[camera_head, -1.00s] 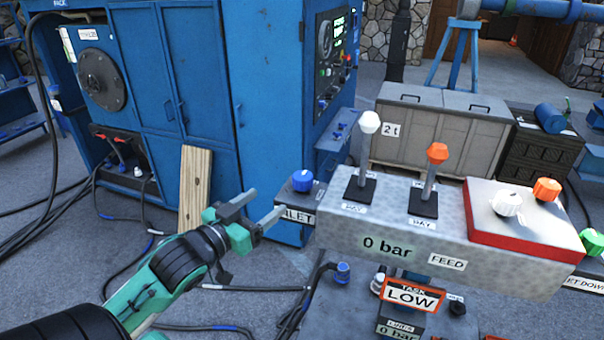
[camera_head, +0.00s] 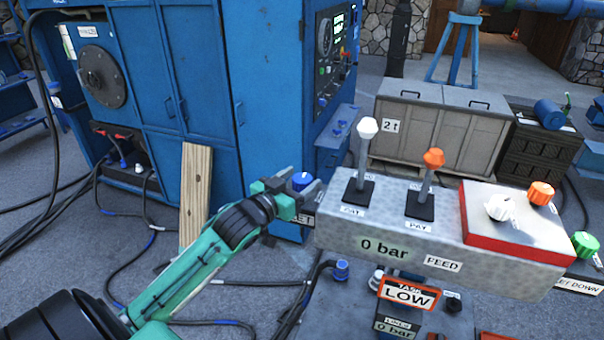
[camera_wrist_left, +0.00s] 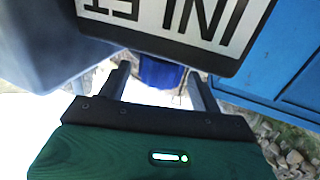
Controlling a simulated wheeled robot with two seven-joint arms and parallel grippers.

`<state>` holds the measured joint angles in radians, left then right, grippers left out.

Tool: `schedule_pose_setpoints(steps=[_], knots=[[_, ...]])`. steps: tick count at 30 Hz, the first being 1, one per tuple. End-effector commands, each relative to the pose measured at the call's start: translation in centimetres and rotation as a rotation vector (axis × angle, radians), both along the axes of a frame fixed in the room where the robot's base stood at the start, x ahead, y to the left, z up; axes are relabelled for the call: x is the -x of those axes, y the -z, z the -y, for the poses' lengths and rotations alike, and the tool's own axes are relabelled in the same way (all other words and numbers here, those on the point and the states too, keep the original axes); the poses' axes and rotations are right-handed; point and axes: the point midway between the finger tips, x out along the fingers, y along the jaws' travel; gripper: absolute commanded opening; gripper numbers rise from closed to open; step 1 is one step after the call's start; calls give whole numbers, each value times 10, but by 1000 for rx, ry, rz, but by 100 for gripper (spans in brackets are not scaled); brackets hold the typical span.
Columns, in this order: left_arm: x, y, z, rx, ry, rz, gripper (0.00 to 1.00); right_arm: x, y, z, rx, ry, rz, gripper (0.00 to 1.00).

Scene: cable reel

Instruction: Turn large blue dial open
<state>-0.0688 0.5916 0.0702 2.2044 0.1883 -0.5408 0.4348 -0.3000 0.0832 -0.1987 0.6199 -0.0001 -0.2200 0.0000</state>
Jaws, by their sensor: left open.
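The large blue dial (camera_head: 301,181) sits at the left end of the control console, by a partly hidden white label. It also shows in the left wrist view (camera_wrist_left: 160,73), beside a label that reads upside down as INLET. My left gripper (camera_head: 303,184) is open, with its fingertips at the dial. In the left wrist view, the two fingers (camera_wrist_left: 158,85) stand on either side of the dial, and I cannot tell whether they touch it. The fingers hide part of the dial in the head view. My right gripper is not in view.
The grey console (camera_head: 400,245) carries a white lever (camera_head: 364,150), an orange lever (camera_head: 430,175) and a red-edged box (camera_head: 515,232) with white and orange knobs. A blue cabinet (camera_head: 210,100) stands behind. A wooden plank (camera_head: 195,195) leans there. Cables lie on the floor.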

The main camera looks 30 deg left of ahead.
Motion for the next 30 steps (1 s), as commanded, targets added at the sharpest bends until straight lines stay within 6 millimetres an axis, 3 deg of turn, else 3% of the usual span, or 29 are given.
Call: schedule_pose_setpoints(steps=[6, 14, 21, 30], knots=[[-12, 0, 1, 1, 1, 0, 65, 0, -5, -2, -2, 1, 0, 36], [-13, 0, 1, 0, 1, 0, 65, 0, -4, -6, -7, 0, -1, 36], [-13, 0, 1, 0, 1, 0, 22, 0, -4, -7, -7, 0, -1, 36], [-13, 0, 1, -3, 17, 0, 20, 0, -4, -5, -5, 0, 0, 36]])
